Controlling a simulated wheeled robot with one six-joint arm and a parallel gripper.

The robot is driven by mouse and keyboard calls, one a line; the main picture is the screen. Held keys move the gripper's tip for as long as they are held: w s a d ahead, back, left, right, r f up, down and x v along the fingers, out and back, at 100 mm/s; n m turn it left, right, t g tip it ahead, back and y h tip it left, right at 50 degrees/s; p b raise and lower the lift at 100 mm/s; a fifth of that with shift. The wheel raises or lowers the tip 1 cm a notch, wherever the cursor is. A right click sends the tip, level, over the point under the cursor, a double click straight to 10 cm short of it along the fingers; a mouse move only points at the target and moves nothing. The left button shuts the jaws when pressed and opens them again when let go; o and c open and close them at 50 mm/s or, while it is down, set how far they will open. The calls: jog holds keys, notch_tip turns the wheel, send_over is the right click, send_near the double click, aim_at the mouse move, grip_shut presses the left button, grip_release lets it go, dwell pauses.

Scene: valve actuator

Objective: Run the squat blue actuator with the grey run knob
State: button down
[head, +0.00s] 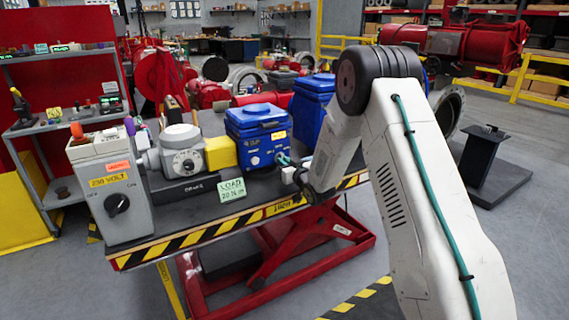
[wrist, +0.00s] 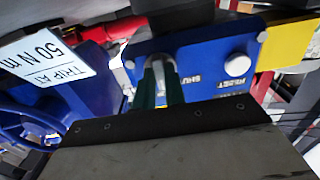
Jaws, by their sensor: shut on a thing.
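The squat blue actuator (head: 250,135) stands on the bench, with a yellow block (head: 220,153) at its left side. In the wrist view its blue front panel (wrist: 205,72) appears upside down, with the grey run knob (wrist: 158,66) and a white round button marked RESET (wrist: 237,65). Lettering beside the knob reads SHUT. My gripper (wrist: 160,88) has its teal fingers closed around the grey knob, hiding part of it. In the head view my gripper (head: 284,160) reaches the lower right of the actuator's front; the knob is hidden there.
A taller blue actuator (head: 313,98) stands close on the right. A 230 VOLT box (head: 108,180) with a black knob and a grey dial unit (head: 184,158) stand left. A LOAD 20 Nm card (head: 232,192) is at the bench front. A TRIP AT 50 Nm card (wrist: 48,62) shows beside the panel.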

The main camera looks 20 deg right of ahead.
jog(key=c, duration=1.5)
grip_release()
jog(key=shift+o, duration=0.2)
jog(key=shift+s, duration=0.1)
jog(key=s+d, duration=0.1)
jog(key=s, duration=0.6)
jog(key=shift+s+d, duration=0.15)
jog(key=shift+s, duration=0.1)
